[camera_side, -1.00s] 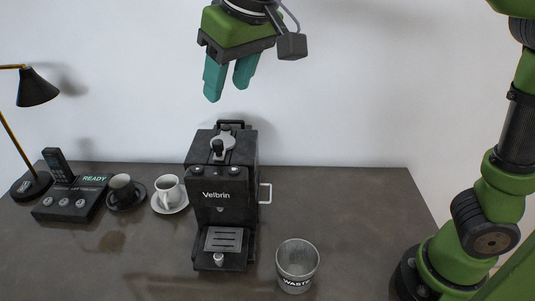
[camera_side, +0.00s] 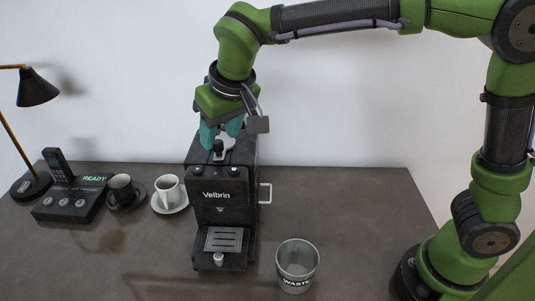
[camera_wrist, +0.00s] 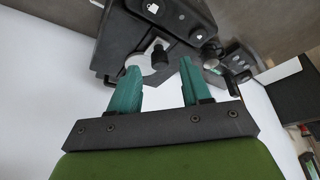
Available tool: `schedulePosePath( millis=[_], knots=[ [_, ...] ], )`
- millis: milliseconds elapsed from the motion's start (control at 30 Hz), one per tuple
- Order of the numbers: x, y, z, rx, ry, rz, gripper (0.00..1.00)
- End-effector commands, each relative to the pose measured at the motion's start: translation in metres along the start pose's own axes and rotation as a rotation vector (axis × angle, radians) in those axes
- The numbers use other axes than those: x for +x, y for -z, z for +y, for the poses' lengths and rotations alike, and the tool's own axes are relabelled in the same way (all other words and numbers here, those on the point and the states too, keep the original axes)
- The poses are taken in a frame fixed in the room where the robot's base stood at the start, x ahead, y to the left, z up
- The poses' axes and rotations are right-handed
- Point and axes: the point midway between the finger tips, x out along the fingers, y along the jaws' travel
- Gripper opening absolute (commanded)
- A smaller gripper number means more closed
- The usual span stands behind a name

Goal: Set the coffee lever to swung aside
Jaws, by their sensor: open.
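The black coffee machine (camera_side: 222,208), labelled Velbrin, stands on the counter. Its lever, a grey piece with a black knob (camera_side: 218,147), is on top. In the wrist view the black knob (camera_wrist: 161,57) shows just beyond and between my fingertips, with the grey lever plate (camera_wrist: 142,62) beside it, partly hidden by my left finger. My gripper (camera_side: 221,138) is right above the machine's top, with its teal fingers apart around the knob's area. It also shows in the wrist view (camera_wrist: 160,66), open with nothing held. Contact with the knob cannot be told.
A waste bin (camera_side: 297,267) stands right of the machine. A white cup (camera_side: 168,188) on a saucer, a dark cup (camera_side: 121,188), a phone base (camera_side: 70,204) and a lamp (camera_side: 37,88) are to the left.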

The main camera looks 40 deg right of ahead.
Motion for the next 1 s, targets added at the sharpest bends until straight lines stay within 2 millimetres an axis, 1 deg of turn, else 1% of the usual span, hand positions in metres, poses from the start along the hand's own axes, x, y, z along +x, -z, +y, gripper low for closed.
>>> schedulePosePath(
  millis=[33,100,200,500,533,833,1000],
  knots=[
    [0.007,0.0,0.0,0.001,-0.001,-0.001,0.48],
    [0.014,0.0,0.0,0.0,0.0,-0.001,0.48],
    [0.02,0.0,0.0,0.0,0.0,-0.001,0.48],
    [0.022,0.0,0.0,0.001,0.001,0.001,0.48],
    [0.022,0.0,0.0,0.001,0.001,0.001,0.46],
    [0.022,0.0,0.0,0.0,0.001,0.001,0.0],
    [0.022,0.0,0.0,0.0,0.001,0.001,0.0]
  ],
)
